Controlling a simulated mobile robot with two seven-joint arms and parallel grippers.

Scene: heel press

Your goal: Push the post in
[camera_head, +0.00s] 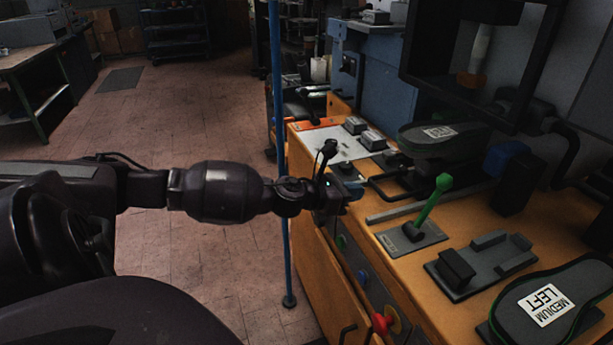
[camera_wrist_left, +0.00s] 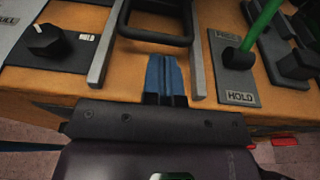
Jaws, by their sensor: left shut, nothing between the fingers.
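A black loop handle (camera_head: 372,186) lies between two grey rails on the orange bench. It also shows in the left wrist view (camera_wrist_left: 152,39). Its bars run back towards dark machine parts, and I cannot tell which of these is the post. My left gripper (camera_head: 354,188) is shut and empty, its blue fingers (camera_wrist_left: 165,73) pointing at the handle. In the left wrist view, the fingertips lie between the rails, just short of the handle's front bar. I cannot tell whether they touch it. My right gripper is out of view.
A green lever (camera_head: 433,199) stands on a plate marked HOLD, right of the rails. Black blocks (camera_head: 482,262) and a sole marked MEDIUM LEFT (camera_head: 545,306) lie farther right. A black knob (camera_wrist_left: 43,40) sits left of the rails. A blue pole (camera_head: 280,120) stands behind my left arm.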

